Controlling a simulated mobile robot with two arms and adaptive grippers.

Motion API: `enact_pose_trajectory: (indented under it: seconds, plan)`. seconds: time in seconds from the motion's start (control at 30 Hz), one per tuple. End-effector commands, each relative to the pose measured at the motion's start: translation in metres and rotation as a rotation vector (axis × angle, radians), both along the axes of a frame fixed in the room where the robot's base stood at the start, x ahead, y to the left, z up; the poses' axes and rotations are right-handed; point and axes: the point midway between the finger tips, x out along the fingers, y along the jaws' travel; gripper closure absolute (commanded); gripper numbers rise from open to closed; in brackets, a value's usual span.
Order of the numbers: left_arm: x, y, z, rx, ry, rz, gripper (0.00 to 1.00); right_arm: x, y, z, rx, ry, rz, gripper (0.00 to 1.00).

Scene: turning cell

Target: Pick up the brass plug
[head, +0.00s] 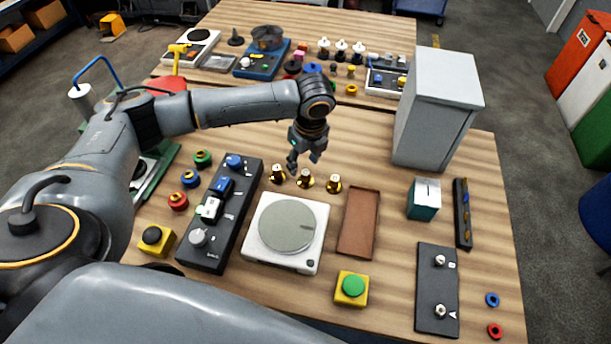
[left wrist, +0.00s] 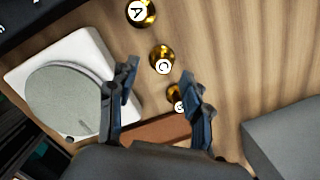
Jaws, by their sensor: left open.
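Three brass plugs stand in a short row on the wooden table: a left plug (head: 277,174), a middle plug (head: 305,180) and a right plug (head: 333,184). My left gripper (head: 304,162) points down, open and empty, just behind and above the row. Its fingers (left wrist: 158,78) also show in the left wrist view. My right gripper is out of view.
A white scale (head: 255,251) and a brown tray (head: 374,225) lie in front of the plugs. A black control panel (head: 231,222) is at left, a tall grey cabinet (head: 430,125) at right. The table between plugs and cabinet is clear.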

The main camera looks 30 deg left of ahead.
Motion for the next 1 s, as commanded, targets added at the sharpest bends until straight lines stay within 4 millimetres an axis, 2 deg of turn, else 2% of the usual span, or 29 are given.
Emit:
enact_pose_trajectory:
  seconds: [0.17, 0.33, 0.5, 0.77, 0.87, 1.0]
  plan:
    - [0.001, 0.000, -0.011, 0.000, 0.001, -0.001, 0.51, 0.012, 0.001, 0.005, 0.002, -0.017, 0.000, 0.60]
    - [0.003, -0.003, -0.033, 0.002, 0.004, 0.000, 0.51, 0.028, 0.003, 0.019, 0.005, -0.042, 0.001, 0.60]
    - [0.005, -0.001, -0.055, 0.002, 0.002, -0.001, 0.51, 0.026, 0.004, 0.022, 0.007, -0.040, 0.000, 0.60]
    - [0.005, 0.000, -0.060, 0.001, 0.000, -0.001, 0.51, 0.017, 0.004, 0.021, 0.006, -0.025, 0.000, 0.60]
    - [0.005, 0.000, -0.060, 0.001, 0.000, -0.001, 0.67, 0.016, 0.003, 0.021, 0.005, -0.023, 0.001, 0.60]
    - [0.005, 0.000, -0.060, 0.001, 0.000, -0.001, 0.96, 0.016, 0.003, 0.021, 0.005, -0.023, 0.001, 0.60]
